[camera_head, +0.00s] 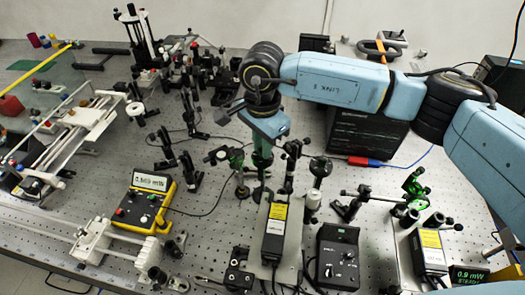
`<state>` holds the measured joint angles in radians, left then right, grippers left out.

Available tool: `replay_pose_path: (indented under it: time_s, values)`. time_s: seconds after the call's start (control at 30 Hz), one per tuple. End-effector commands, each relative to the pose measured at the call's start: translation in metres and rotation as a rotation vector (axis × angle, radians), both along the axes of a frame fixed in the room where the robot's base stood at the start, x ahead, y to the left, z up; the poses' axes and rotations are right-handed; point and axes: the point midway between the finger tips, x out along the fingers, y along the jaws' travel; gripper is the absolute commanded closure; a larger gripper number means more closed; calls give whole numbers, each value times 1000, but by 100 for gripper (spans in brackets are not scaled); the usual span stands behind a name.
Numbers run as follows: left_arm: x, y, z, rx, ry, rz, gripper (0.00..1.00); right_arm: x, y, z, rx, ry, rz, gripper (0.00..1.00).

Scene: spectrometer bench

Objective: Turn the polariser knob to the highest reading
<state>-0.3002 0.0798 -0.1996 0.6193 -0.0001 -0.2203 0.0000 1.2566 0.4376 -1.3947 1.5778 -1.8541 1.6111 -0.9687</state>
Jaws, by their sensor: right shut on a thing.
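My right arm comes in from the right, and its gripper (263,150) points down at a green optical mount in the middle of the bench. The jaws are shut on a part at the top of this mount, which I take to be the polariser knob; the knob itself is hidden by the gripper. A yellow handheld meter (143,207) at left centre shows a reading in mW, too small to read surely. A small dark display (469,277) at the lower right shows green text like 0.9 mW. My left gripper is not in view.
Posts and mounts crowd around the gripper. A black box with a yellow label (275,230) and a black control box (338,258) stand in front. A large black unit (362,132) stands behind, under my arm. Bare perforated bench (215,235) shows right of the meter.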

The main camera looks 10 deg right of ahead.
Motion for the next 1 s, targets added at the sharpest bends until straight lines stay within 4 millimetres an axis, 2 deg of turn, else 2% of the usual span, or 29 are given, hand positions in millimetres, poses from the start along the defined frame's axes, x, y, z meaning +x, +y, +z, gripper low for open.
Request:
replay_pose_path:
  time_s: [0.03,0.1,0.5,0.8,1.0]
  values:
    - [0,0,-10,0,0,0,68,1,0,-3,2,-5,-46,100]
    - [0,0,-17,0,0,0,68,1,0,-3,2,-4,-111,100]
    - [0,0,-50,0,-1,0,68,1,0,-1,3,-4,-471,100]
    - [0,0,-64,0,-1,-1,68,1,0,0,2,-3,-652,100]
    - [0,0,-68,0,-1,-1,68,1,0,1,2,-3,-712,100]
